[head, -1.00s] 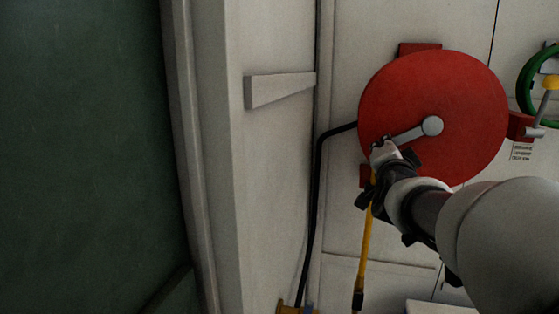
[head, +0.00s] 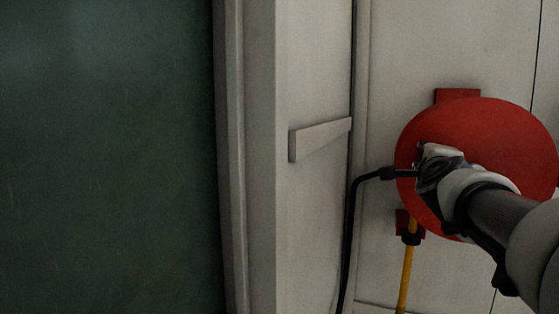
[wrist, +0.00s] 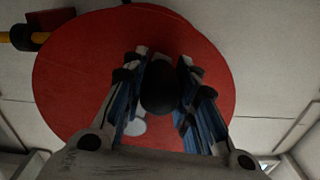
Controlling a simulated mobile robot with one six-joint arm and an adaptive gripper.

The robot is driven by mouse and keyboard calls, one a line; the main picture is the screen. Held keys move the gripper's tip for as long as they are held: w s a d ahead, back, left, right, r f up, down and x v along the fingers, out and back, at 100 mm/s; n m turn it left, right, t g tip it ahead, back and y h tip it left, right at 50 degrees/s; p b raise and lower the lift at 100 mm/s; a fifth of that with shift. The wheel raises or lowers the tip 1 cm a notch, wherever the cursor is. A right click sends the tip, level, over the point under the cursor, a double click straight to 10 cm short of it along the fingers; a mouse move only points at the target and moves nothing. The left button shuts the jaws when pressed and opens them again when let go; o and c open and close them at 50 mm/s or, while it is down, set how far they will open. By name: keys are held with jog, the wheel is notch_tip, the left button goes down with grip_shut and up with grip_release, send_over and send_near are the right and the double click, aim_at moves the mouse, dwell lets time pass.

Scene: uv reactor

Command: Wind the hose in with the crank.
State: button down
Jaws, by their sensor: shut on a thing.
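The red hose reel (head: 515,135) is a large disc on the pale wall at the right of the head view. It fills much of the wrist view (wrist: 60,85). My gripper (head: 428,158) is at the disc's left side. In the wrist view (wrist: 160,75) its fingers are shut around the dark, round crank handle (wrist: 158,92). A piece of the light grey crank hub (wrist: 135,127) shows below the handle; my gripper hides most of the crank arm. The yellow hose (head: 405,280) hangs down from a black fitting (head: 411,238) below the reel's left edge.
A black pipe (head: 349,235) bends from the reel's left side down along the wall corner. A pale wedge-shaped ledge (head: 318,139) juts from the panel to its left. A dark green panel (head: 105,150) fills the left.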

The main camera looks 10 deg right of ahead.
jog(key=shift+s+d+r+m, duration=0.15)
jog(key=shift+r+m, duration=0.35)
jog(key=shift+r, duration=0.4)
jog(key=c, duration=1.7)
grip_release()
jog(key=o, duration=0.5)
jog(key=shift+f, duration=0.1)
jog(key=shift+c, duration=0.2)
jog(key=shift+f, duration=0.1)
jog(key=shift+f, duration=0.1)
